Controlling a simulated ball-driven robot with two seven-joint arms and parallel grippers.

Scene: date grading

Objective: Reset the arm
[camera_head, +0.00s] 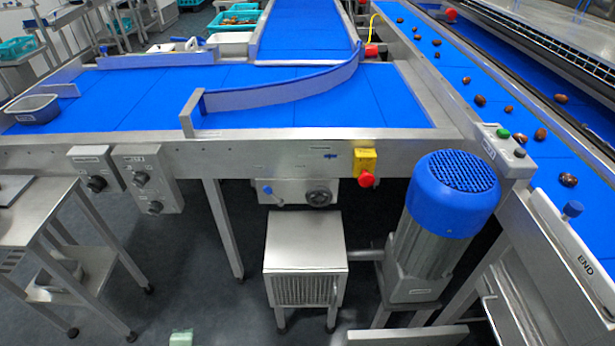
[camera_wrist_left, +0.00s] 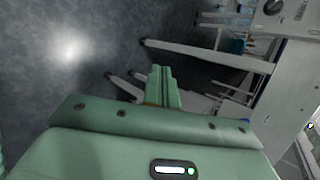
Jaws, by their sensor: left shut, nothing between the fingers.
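My left gripper (camera_wrist_left: 162,86) shows in the left wrist view. Its two pale green fingers lie together, shut, with nothing between them. It points over the dark grey floor (camera_wrist_left: 70,90), beside metal stand legs, and touches nothing that I can see. In the head view only a small pale green piece shows at the bottom edge, the same colour as my gripper; the fingers cannot be made out there. My right gripper is in neither view.
A blue conveyor (camera_head: 130,98) with a curved guide (camera_head: 285,92) crosses ahead; a grey tub (camera_head: 33,109) sits at its left end. Dates ride the right belt (camera_head: 470,75). A blue-capped motor (camera_head: 452,190), a metal box (camera_head: 305,250) and a steel stand (camera_head: 40,212) stand nearer. Floor between is clear.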

